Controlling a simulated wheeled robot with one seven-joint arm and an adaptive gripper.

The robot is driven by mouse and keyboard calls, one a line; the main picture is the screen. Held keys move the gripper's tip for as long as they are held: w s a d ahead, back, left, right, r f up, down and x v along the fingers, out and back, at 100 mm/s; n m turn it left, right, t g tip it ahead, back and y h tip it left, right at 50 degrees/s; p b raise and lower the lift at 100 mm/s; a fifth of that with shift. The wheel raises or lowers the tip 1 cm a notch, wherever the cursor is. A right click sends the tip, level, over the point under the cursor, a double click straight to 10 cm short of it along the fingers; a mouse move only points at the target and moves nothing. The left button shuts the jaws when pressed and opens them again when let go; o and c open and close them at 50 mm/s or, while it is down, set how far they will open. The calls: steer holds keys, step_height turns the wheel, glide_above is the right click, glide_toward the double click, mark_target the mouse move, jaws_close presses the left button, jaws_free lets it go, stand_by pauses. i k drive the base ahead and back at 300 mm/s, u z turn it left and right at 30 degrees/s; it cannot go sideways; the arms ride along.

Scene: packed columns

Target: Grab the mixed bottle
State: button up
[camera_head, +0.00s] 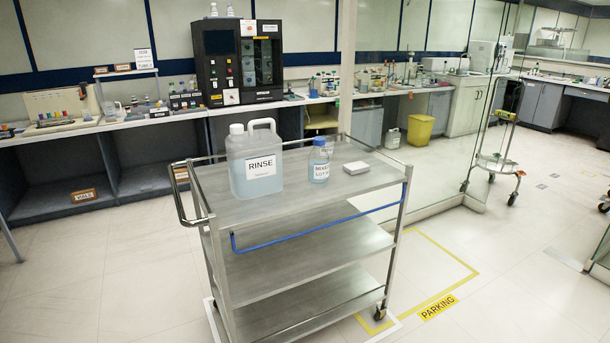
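The mixed bottle (319,163) stands upright on the top shelf of a steel cart. It is a small clear bottle with a blue cap, pale blue liquid and a white label whose first word seems to read "MIXED". A larger translucent jug labelled "RINSE" (255,163) stands to its left, with a gap between them. A small white box (356,168) lies to its right. My gripper is not in view.
The steel cart (302,207) has three shelves, a push handle at left and a blue rail. Lab benches (150,119) and a black cabinet (240,62) stand behind. A glass partition (490,110) rises at right. Floor in front (90,285) is clear.

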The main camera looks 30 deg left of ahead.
mark_target(318, 159)
steer(key=k, duration=0.15)
steer(key=u, duration=0.95)
